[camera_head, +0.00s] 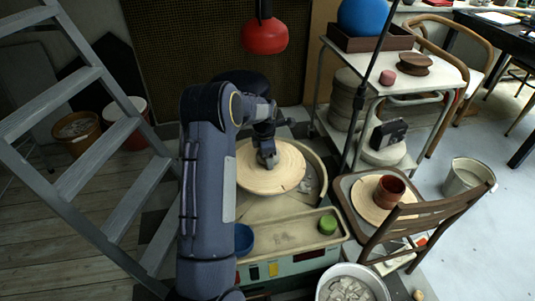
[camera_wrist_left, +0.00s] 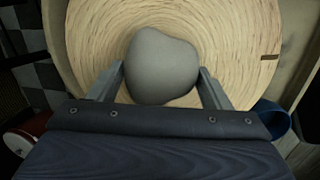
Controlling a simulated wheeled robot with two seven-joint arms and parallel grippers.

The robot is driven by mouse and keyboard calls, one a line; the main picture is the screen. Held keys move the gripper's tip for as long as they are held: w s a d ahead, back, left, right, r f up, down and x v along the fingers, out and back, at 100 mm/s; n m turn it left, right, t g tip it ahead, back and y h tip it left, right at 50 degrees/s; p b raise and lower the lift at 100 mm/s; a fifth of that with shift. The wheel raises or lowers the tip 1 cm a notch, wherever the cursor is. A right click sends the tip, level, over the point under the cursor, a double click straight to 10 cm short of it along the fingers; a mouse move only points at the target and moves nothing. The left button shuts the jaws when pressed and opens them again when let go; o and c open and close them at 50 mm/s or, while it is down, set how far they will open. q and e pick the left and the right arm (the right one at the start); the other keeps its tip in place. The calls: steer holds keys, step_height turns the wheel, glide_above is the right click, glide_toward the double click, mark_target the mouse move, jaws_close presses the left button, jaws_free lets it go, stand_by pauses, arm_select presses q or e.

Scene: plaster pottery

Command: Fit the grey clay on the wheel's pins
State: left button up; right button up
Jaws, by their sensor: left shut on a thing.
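The grey clay (camera_wrist_left: 161,65) is a smooth, rounded lump in the left wrist view. My left gripper (camera_head: 267,158) is shut on it, with one finger on each side. In the head view the gripper points down over the middle of the pale wooden wheel disc (camera_head: 287,179), and the clay is mostly hidden by the gripper. The disc also shows behind the clay in the left wrist view (camera_wrist_left: 235,30). I cannot tell whether the clay touches the disc. No pins are visible. My right gripper is not in view.
A blue bowl (camera_head: 243,239) and a green round item (camera_head: 328,224) are at the wheel's front tray (camera_head: 285,238). A wooden chair (camera_head: 425,222) and a cart (camera_head: 350,62) stand to the right. A grey ladder (camera_head: 85,120) is at the left. A red lamp (camera_head: 264,37) hangs above.

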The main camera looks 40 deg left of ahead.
arm_select(q)
steer(key=shift+f+b, duration=0.45)
steer(key=shift+f, duration=0.35)
stand_by(0.5)
